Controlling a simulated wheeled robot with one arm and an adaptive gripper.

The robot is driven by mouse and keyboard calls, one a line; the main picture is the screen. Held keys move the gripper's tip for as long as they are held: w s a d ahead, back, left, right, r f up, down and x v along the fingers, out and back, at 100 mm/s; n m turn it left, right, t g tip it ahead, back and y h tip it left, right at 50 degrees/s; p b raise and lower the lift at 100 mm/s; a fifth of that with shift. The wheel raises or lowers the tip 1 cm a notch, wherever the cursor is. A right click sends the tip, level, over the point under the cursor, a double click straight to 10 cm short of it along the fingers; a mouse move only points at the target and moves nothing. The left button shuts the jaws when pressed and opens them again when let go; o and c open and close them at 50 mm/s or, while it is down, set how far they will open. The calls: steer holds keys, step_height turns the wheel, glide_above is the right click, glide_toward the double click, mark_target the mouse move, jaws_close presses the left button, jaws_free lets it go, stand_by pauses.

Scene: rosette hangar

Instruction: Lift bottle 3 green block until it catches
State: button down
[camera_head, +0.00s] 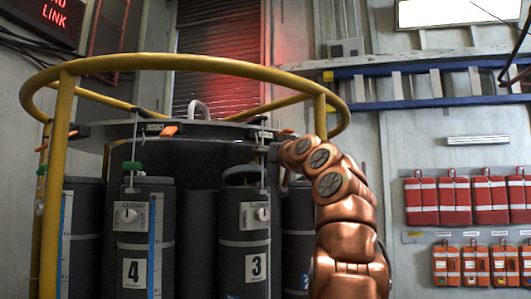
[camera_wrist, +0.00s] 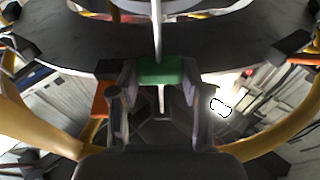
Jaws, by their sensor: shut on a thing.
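Bottle 3 (camera_head: 244,240) is a dark cylinder with a white "3" label and a small white dial, upright under the round dark plate (camera_head: 190,131). Its green block (camera_wrist: 161,70) shows in the wrist view, on a thin pale rod close to the plate's edge. My gripper (camera_wrist: 160,75) is shut on the green block, with one dark finger on each side. In the head view my copper arm reaches in from the right, beside bottle 3. The gripper and this block cannot be made out clearly there.
Bottle 4 (camera_head: 133,235) stands to the left, with its own green block (camera_head: 132,166) on a rod. A yellow ring rail (camera_head: 185,61) surrounds the rack, its posts close to my arm. Red packs (camera_head: 453,196) hang on the right wall.

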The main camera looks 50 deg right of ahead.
step_height(320, 180, up, 4)
steer(key=p, duration=0.3)
steer(key=shift+r+p, duration=0.15)
steer(key=shift+p, duration=0.25)
steer(key=c, duration=0.6)
jaws_free()
steer(key=shift+o, duration=0.2)
steer(key=b+v, duration=0.5)
steer(key=v, duration=0.4)
stand_by(0.4)
stand_by(0.4)
